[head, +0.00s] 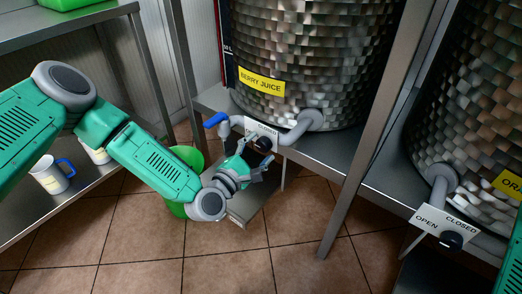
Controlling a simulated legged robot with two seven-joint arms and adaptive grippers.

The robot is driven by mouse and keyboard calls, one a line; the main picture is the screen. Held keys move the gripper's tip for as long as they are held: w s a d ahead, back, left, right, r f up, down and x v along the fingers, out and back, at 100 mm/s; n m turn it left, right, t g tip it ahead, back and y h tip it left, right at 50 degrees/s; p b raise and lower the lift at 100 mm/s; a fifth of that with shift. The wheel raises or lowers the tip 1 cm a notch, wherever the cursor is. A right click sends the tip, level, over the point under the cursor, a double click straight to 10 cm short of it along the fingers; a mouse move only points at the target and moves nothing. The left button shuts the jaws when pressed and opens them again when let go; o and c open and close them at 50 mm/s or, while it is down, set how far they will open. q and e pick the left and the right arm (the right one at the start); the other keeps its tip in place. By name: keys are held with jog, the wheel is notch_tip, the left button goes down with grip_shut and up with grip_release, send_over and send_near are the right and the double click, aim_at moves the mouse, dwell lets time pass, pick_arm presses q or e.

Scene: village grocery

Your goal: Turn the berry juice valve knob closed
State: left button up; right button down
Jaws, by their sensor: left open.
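The berry juice tank (300,60) is a large metal-tiled vessel with a yellow "BERRY JUICE" label (261,81). A grey pipe (306,124) leads from its base to a white valve plate (259,129). The black valve knob (264,143) sits on the plate's front. My right gripper is out of view.
A blue-handled spout (216,119) stands left of the plate. A second tank (470,110) at right has its own "OPEN/CLOSED" plate (432,221) and black knob (451,240). A metal post (345,210) stands between them. A mug (51,174) sits on the left shelf.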

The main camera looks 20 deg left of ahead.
pick_arm(q)
jog(key=shift+w+d, duration=0.1)
jog(key=shift+w, duration=0.25)
jog(key=shift+d, duration=0.1)
jog(key=shift+d+r, duration=0.1)
jog(key=c, duration=1.1)
jog(key=shift+c, duration=0.2)
